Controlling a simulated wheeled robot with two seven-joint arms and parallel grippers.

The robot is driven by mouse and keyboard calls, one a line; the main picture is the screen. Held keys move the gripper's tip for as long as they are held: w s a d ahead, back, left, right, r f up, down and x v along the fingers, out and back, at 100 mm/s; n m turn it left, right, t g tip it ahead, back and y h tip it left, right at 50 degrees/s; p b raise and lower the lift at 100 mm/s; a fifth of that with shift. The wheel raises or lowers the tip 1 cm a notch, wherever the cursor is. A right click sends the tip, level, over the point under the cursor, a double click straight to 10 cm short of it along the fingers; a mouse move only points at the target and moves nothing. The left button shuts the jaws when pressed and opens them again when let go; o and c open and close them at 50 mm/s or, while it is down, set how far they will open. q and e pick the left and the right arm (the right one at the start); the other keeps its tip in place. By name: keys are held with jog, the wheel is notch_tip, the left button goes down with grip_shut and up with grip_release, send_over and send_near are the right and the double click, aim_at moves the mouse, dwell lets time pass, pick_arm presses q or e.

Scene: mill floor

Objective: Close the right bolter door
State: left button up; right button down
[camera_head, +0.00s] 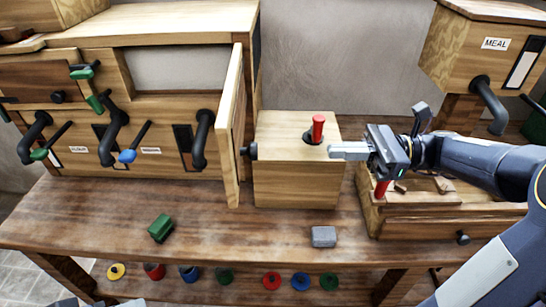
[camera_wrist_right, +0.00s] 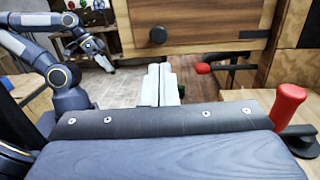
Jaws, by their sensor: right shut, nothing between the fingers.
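The right bolter door (camera_head: 232,130) is a wooden panel standing open at the right end of the bolter cabinet (camera_head: 150,105), seen nearly edge-on and jutting out towards me. A dark round knob (camera_head: 250,151) sits on its right face. In the right wrist view, a wooden panel with a dark knob (camera_wrist_right: 158,35), apparently this door, lies ahead of the fingers. My right gripper (camera_head: 335,151) is shut and empty, pointing left, right of the door and apart from it. My left gripper (camera_wrist_right: 100,62) seems to show small in the right wrist view; its jaws are unclear.
A wooden box (camera_head: 297,180) with a red-handled lever (camera_head: 318,128) stands between door and right gripper. A green block (camera_head: 161,228) and a grey block (camera_head: 323,237) lie on the bench (camera_head: 240,245). A wooden tray (camera_head: 440,222) stands right. Bench space before the cabinet is mostly clear.

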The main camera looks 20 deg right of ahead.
jog(key=x, duration=1.2)
jog(key=shift+a+p, duration=0.3)
jog(key=shift+p, duration=0.1)
